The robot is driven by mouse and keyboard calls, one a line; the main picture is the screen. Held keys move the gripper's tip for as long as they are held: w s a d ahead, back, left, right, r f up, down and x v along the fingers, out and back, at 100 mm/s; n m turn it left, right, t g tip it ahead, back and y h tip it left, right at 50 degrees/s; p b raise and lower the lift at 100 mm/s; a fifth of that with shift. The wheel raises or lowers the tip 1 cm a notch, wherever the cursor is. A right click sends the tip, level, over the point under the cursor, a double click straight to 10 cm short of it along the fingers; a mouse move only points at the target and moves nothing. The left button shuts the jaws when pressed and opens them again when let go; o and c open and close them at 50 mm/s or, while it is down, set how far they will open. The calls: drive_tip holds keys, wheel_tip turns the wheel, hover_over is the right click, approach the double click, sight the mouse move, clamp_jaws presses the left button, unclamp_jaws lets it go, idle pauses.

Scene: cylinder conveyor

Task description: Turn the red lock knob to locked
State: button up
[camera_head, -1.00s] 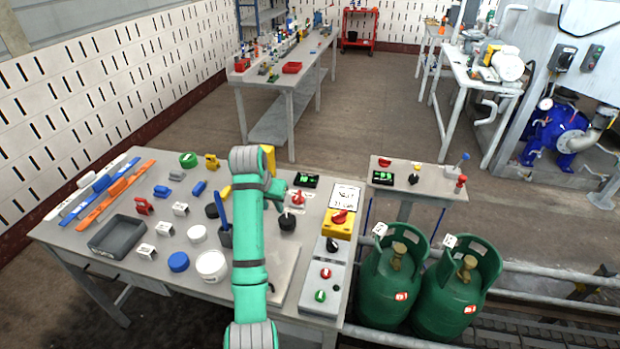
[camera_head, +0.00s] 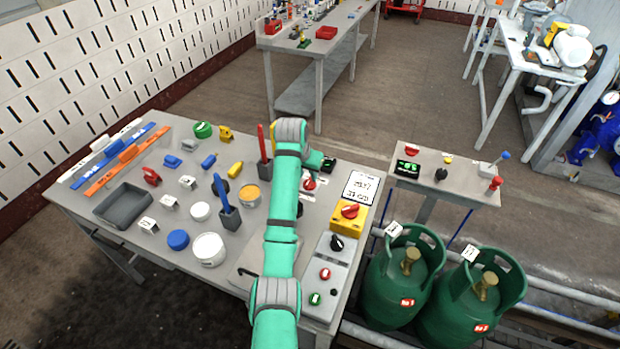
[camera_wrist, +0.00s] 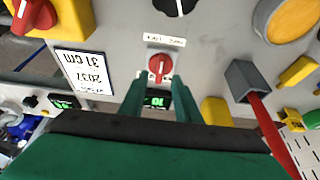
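The red lock knob (camera_wrist: 160,68) is in the middle of the wrist view, on a pale plate with small labels that I cannot read clearly. Its grip ridge looks roughly vertical in that view. In the head view the knob (camera_head: 309,184) sits on the table just right of my arm. My gripper (camera_wrist: 158,88) points at the knob with its two green fingers apart. The fingertips appear just short of the knob, on either side of its line, with nothing between them. A small display with green digits (camera_wrist: 157,99) shows between the fingers. In the head view my arm hides most of the gripper.
A yellow box with a red knob (camera_head: 350,211) and a grey panel (camera_head: 325,274) with more knobs stand right of my arm. A dark holder with a red stick (camera_head: 264,150) and an orange-topped can (camera_head: 249,196) are to its left. Green gas cylinders (camera_head: 402,280) stand off the table.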

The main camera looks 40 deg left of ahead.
sight(309, 180)
drive_tip(key=shift+x, duration=2.2)
drive_tip(key=shift+d, duration=0.1)
drive_tip(key=shift+s, duration=0.1)
clamp_jaws()
